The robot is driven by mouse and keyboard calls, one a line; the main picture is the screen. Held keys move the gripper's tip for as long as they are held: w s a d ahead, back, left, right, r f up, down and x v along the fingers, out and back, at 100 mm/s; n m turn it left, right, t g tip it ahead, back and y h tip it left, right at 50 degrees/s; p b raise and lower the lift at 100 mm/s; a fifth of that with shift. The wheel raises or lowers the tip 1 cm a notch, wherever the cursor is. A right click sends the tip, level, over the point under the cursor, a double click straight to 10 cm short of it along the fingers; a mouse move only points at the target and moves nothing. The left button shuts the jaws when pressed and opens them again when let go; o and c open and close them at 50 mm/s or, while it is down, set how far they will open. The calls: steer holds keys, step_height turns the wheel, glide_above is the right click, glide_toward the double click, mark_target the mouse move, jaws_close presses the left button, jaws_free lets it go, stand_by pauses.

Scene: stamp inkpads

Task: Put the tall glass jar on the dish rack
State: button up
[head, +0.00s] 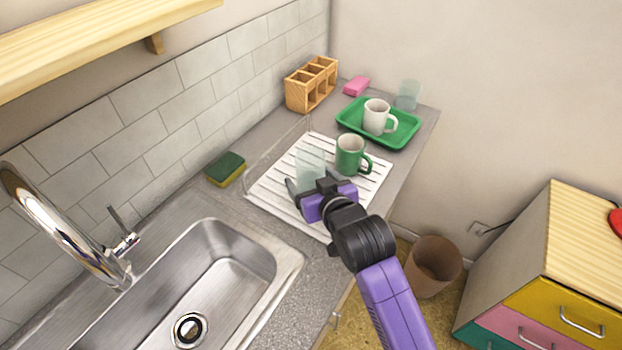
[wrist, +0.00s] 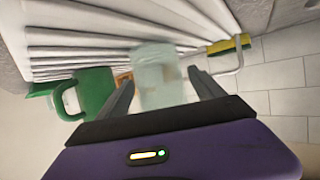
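The tall glass jar (head: 310,164) is pale and see-through. It appears to stand upright on the white ribbed dish rack (head: 275,198), left of the green mug (head: 350,155). My gripper (head: 320,186) is open around the jar's near side. In the wrist view the jar (wrist: 160,75) lies between the two fingers of my gripper (wrist: 162,76), with narrow gaps at both sides. The rack (wrist: 110,40) shows beyond it, and the green mug (wrist: 92,92) is beside the left finger. My gripper hides the jar's lower part in the head view.
A green tray (head: 400,138) with a white mug (head: 376,117) is behind the rack, near another glass (head: 408,94). A wooden holder (head: 311,84) and pink block (head: 357,85) stand at the back. A sponge (head: 226,169) and sink (head: 215,270) lie left.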

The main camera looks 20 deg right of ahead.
steer(key=shift+r, duration=0.25)
steer(key=v, duration=1.2)
steer(key=shift+f, duration=0.1)
steer(key=s+f, duration=0.1)
steer(key=s, duration=0.1)
steer(key=s+f, duration=0.2)
steer(key=shift+s+f, duration=0.15)
steer(key=shift+s, duration=0.25)
steer(key=s+d+r+t, duration=0.1)
steer(key=s, duration=2.5)
steer(key=shift+s+d, duration=0.25)
steer(key=shift+d, duration=0.1)
